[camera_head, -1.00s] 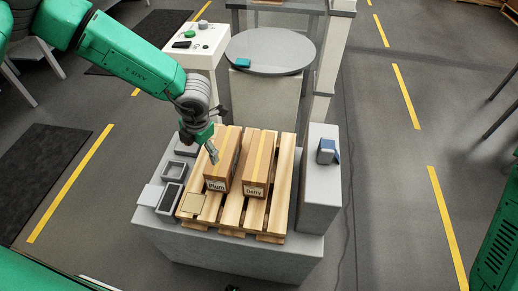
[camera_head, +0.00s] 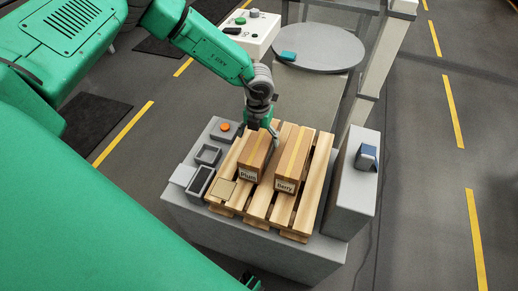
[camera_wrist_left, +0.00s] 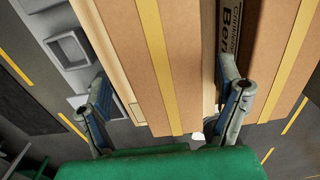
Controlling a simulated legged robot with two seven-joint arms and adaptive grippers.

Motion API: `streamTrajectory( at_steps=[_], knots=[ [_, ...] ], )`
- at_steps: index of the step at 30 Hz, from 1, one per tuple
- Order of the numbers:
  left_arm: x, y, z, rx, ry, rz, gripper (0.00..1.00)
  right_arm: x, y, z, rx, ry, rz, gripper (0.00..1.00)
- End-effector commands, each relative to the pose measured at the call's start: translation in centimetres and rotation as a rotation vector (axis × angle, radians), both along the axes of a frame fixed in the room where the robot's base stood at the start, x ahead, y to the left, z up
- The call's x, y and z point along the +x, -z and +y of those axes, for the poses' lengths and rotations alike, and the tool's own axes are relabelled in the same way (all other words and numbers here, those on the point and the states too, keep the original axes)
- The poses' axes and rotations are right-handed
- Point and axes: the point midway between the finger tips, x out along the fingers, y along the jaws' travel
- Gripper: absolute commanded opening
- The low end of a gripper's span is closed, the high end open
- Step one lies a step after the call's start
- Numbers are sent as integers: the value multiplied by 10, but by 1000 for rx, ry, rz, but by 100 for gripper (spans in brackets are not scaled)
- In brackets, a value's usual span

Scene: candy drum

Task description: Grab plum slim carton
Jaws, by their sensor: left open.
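The Plum carton (camera_head: 254,158) is a slim brown box with a yellow tape stripe and a "Plum" label. It lies on the wooden pallet, left of the similar Berry carton (camera_head: 293,160), with a narrow gap between them. My left gripper (camera_head: 262,130) is over the far end of the Plum carton, open. In the left wrist view, the Plum carton (camera_wrist_left: 182,75) lies between the spread fingers of my left gripper (camera_wrist_left: 165,105). One finger is on its outer side, the other by the gap to the Berry carton (camera_wrist_left: 275,60). Contact cannot be told.
The pallet (camera_head: 317,185) sits on a grey base with small trays (camera_head: 208,155) and an orange button (camera_head: 225,127) on its left. A grey block (camera_head: 352,190) with a blue-grey device stands close on the right. A round grey table (camera_head: 318,52) is behind.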

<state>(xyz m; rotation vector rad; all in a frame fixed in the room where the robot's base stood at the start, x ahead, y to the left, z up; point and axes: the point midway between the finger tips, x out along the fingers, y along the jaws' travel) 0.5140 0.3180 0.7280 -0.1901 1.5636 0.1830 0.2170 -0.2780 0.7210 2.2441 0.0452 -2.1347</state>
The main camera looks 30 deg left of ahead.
Motion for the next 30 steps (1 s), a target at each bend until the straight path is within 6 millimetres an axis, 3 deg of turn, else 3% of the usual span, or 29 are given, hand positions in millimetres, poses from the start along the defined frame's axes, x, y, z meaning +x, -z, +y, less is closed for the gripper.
streamTrajectory(
  at_steps=[6,16,17,22,30],
  knots=[
    [0,34,-1,4,2,2,86,0,2,0,0,0,0,0],
    [1,42,0,0,2,-1,86,0,3,0,0,0,0,0],
    [1,42,0,0,2,-1,79,0,3,0,0,0,0,0],
    [1,42,0,0,1,-1,19,0,3,0,0,0,0,0],
    [1,42,1,1,2,-2,17,0,3,0,0,0,0,0]
  ],
)
